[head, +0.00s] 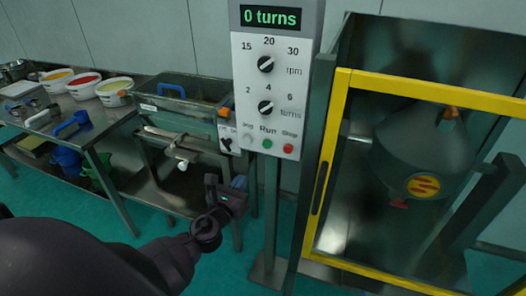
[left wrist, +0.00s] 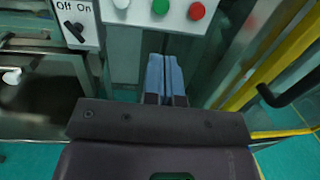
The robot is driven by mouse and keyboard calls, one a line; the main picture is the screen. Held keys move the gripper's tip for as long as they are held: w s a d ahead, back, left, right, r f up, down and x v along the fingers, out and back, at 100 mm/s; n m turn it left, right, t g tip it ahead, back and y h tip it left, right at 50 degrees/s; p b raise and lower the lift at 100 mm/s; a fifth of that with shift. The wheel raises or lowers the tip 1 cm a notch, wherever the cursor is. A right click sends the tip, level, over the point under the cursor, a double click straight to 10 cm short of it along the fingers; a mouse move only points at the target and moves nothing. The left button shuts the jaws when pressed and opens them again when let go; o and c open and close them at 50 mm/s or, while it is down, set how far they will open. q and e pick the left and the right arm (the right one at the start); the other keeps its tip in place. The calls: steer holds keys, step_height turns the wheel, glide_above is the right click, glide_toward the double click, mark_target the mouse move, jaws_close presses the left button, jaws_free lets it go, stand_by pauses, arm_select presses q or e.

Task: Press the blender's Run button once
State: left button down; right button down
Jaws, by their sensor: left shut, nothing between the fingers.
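The blender's control panel (head: 270,80) stands in the middle of the head view, with a display reading "0 turns" and two dials. Its green Run button (head: 267,143) is near the bottom, between a grey button (head: 247,138) and the red Stop button (head: 288,148). In the left wrist view the green button (left wrist: 160,7) is at the top edge, beside the red one (left wrist: 196,11). My left gripper (head: 238,183) is shut and empty, below the panel. In the left wrist view its blue fingers (left wrist: 165,75) point up toward the green button, apart from it. My right gripper is out of view.
The blender drum (head: 425,150) is behind a yellow-framed door (head: 327,160) at the right. An Off/On switch (left wrist: 76,30) is left of the panel.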

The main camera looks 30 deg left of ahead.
arm_select(q)
glide_toward(266, 146)
steer(key=w, duration=0.2)
steer(key=w+a, duration=0.1)
steer(key=w, duration=0.1)
steer(key=w+p, duration=0.1)
steer(key=w, duration=0.2)
steer(key=shift+a+r, duration=0.15)
steer(key=shift+r, duration=0.1)
steer(key=shift+w, duration=0.15)
